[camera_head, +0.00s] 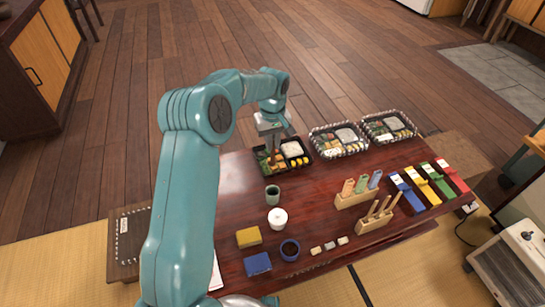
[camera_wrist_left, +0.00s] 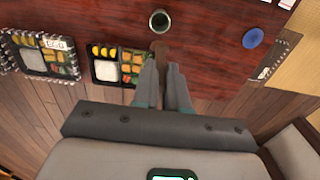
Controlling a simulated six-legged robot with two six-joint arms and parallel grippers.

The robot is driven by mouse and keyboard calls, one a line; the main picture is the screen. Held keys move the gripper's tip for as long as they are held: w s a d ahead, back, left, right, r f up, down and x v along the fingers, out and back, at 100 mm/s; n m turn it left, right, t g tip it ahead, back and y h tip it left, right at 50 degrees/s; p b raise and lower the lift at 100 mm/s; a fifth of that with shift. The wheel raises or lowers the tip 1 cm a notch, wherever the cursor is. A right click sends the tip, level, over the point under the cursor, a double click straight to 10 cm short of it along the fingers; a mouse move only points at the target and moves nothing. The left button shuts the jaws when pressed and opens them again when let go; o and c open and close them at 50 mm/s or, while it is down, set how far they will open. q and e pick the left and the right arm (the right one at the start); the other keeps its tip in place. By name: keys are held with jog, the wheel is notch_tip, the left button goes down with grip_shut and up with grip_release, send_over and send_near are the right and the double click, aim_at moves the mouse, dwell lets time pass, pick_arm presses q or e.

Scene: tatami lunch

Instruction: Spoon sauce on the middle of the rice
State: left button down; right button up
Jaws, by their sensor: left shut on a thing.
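An open black lunch box (camera_head: 262,170) stands at the far edge of the table, with white rice (camera_head: 291,149) in one compartment and mixed food in the others. The rice also shows in the left wrist view (camera_wrist_left: 106,71). My left gripper (camera_head: 273,138) is above this box. In the left wrist view the gripper (camera_wrist_left: 163,72) is shut on a brown wooden spoon (camera_wrist_left: 162,50), partly hidden by the fingers. I cannot tell whether the spoon carries sauce. A dark cup (camera_head: 290,249) with dark contents stands near the front; its contents may be the sauce. My right gripper is not visible.
Two packed boxes with patterned wrapping (camera_head: 338,140) (camera_head: 389,127) stand right of the open box. A grey-green cup (camera_head: 272,191) and white pot (camera_head: 278,218) stand nearer. Wooden racks (camera_head: 380,217) and coloured packs (camera_head: 432,180) fill the right.

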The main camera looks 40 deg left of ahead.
pick_arm(q)
jog(key=shift+g, duration=0.3)
jog(key=s+d+f+g, duration=0.2)
jog(key=s+d+f, duration=0.25)
jog(key=d, duration=0.45)
jog(key=s+d+f+g, duration=0.1)
jog(key=s+d+f, duration=0.4)
jog(key=d, duration=0.5)
notch_tip(320, 180, down, 7)
jog(key=w+b, duration=0.1)
jog(key=b, duration=0.3)
jog(key=shift+w+a+b, duration=0.15)
jog(key=shift+w+b, duration=0.1)
jog(key=shift+b, duration=0.05)
jog(key=shift+f+b, duration=0.7)
jog(key=shift+f, duration=0.15)
dwell(0.8)
jog(key=shift+r, duration=0.1)
notch_tip(320, 180, up, 7)
jog(key=p, duration=0.4)
jog(key=shift+p, duration=0.35)
dwell(0.5)
